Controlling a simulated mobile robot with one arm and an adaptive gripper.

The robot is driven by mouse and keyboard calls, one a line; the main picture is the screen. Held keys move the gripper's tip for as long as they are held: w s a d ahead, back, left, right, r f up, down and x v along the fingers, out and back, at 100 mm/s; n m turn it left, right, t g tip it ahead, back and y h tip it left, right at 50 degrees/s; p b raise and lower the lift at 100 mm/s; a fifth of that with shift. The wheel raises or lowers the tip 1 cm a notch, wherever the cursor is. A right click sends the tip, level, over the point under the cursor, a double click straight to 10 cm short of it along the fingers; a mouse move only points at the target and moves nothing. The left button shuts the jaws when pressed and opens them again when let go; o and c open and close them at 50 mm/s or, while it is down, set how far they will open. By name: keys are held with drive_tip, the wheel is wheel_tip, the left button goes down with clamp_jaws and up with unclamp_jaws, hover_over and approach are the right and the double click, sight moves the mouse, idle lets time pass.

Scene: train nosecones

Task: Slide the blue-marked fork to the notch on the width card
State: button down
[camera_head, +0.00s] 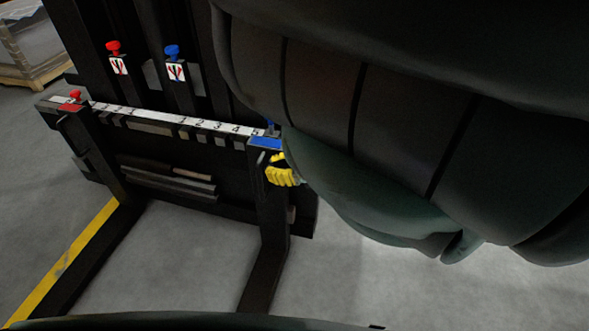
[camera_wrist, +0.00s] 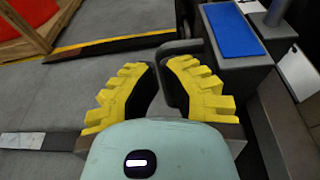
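The blue-marked fork (camera_head: 273,200) hangs at the right end of the carriage, under a blue plate (camera_head: 265,143) with a blue knob. The blue plate also shows in the wrist view (camera_wrist: 234,30). A dark handle loop (camera_wrist: 180,46) sticks out from the fork's side. My gripper (camera_wrist: 160,72) is at this handle with its yellow fingers apart. The handle's bar appears to lie between them, without a clear grip. In the head view my gripper (camera_head: 280,170) overlaps the fork just below the blue plate. I cannot identify the width card or its notch.
A white numbered scale (camera_head: 190,122) runs along the carriage top. The red-marked fork (camera_head: 88,140) is at its left end. Red (camera_head: 114,48) and blue (camera_head: 173,52) knobs with labels stand above. A pallet (camera_head: 35,70) is far left. My arm blocks the right side.

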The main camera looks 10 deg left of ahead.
drive_tip(key=shift+x, duration=0.85)
drive_tip(key=shift+a, duration=0.1)
drive_tip(key=shift+w+a+f, duration=0.1)
drive_tip(key=shift+a+f, duration=0.05)
drive_tip(key=shift+a, duration=0.35)
drive_tip(key=p+v, duration=0.3)
drive_tip(key=v, duration=1.1)
